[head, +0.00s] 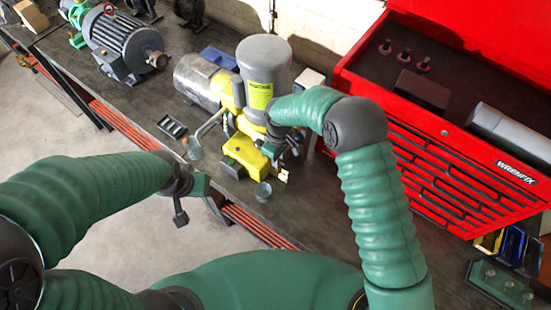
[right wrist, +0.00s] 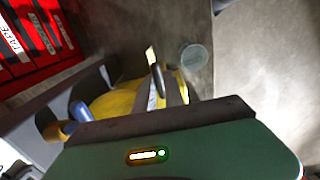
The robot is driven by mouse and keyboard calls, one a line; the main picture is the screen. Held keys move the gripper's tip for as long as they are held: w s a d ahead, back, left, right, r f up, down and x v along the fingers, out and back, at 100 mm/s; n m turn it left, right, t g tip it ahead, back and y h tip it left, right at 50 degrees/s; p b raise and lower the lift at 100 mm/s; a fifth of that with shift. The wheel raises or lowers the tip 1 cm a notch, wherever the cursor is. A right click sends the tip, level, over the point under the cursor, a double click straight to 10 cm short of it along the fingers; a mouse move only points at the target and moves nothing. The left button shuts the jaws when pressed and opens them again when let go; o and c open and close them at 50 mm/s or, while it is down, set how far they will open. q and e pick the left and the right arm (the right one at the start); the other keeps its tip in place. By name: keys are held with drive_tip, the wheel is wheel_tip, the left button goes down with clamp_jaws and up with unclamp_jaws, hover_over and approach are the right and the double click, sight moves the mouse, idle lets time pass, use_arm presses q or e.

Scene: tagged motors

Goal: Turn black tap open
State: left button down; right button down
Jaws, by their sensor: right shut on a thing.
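A yellow pump with an upright grey motor (head: 264,70) stands on the dark workbench in the head view. Its yellow base (head: 243,157) shows in front. My right gripper (head: 284,150) is at the pump's right side, where the tap is largely hidden in the head view. In the right wrist view, the gripper (right wrist: 148,88) is shut on the black tap (right wrist: 156,78), a dark narrow piece in front of the yellow pump body (right wrist: 115,100). My left gripper (head: 180,205) hangs apart from the pump, at the bench's front edge; its jaw gap is unclear.
A red tool chest (head: 460,165) stands close on the right. A large grey motor (head: 122,42) sits at the back left. A clear cup (head: 263,192) stands before the pump, and a small black tray (head: 171,127) lies to its left. Bare bench shows in front.

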idle(0.3)
drive_tip(key=shift+n, duration=0.4)
drive_tip(key=n+b, duration=0.1)
drive_tip(key=n, duration=0.1)
drive_tip(key=shift+n, duration=0.3)
drive_tip(key=n+b, duration=0.1)
drive_tip(key=n, duration=0.4)
drive_tip(key=shift+n, duration=0.3)
drive_tip(key=n, duration=0.4)
drive_tip(key=shift+r, duration=0.15)
drive_tip(key=shift+n, duration=2.1)
drive_tip(key=shift+w+r, duration=0.1)
drive_tip(key=c, duration=1.6)
unclamp_jaws()
drive_tip(key=shift+o, duration=0.8)
drive_tip(key=shift+s, duration=0.2)
